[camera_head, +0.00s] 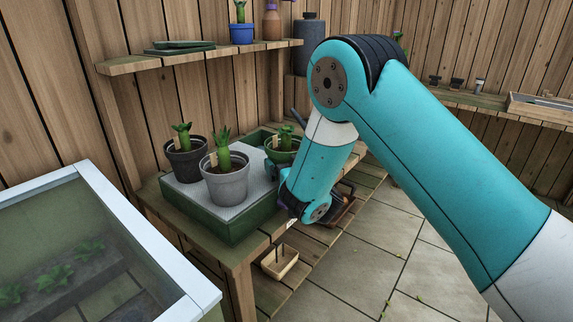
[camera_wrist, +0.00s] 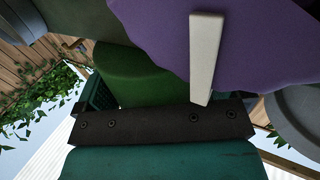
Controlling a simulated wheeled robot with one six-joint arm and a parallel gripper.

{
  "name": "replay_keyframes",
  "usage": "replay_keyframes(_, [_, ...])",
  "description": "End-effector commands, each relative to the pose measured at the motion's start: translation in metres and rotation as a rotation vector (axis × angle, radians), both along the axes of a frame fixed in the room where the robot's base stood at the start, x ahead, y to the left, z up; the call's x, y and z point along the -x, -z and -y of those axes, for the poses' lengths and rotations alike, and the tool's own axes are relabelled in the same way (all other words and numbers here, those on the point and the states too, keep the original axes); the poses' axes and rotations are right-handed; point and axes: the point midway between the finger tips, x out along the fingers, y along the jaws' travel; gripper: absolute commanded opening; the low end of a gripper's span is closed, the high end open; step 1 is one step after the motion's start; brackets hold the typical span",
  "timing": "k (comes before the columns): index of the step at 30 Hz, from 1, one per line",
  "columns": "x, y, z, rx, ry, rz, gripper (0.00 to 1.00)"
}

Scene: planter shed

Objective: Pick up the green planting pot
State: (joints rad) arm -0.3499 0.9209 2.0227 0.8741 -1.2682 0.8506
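The green planting pot (camera_head: 281,157) holds a small green plant with a pale tag. It stands at the right end of the grey-topped green tray (camera_head: 215,224), behind my arm's wrist, which hides part of it. My gripper (camera_head: 271,168) is low by the pot's left side, its fingers mostly hidden. In the wrist view a rounded green surface (camera_wrist: 135,75), perhaps this pot, shows close beyond the dark bracket. A large purple shape and a pale strip cover the upper right there. I cannot tell whether the fingers touch the pot or are open.
A grey pot (camera_head: 226,188) and a black pot (camera_head: 185,160) with plants stand left on the tray. A cold frame (camera_head: 150,240) fills the lower left. A wooden basket (camera_head: 279,262) sits on the lower shelf. Paved floor (camera_head: 370,270) is clear at right.

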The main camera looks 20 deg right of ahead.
Motion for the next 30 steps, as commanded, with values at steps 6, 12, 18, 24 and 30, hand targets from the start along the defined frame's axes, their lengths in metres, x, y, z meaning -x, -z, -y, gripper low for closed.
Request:
replay_keyframes(6, [0.000, -0.001, 0.000, -0.001, -0.001, 0.002, 0.58])
replay_keyframes(12, [0.000, -0.008, 0.000, 0.000, 0.000, 0.003, 0.58])
replay_keyframes(18, [0.000, -0.036, 0.000, -0.003, 0.000, 0.005, 0.58])
replay_keyframes(24, [0.000, -0.085, 0.001, -0.003, 0.001, 0.007, 0.58])
replay_keyframes(30, [0.000, -0.139, 0.001, -0.004, 0.002, 0.009, 0.58])
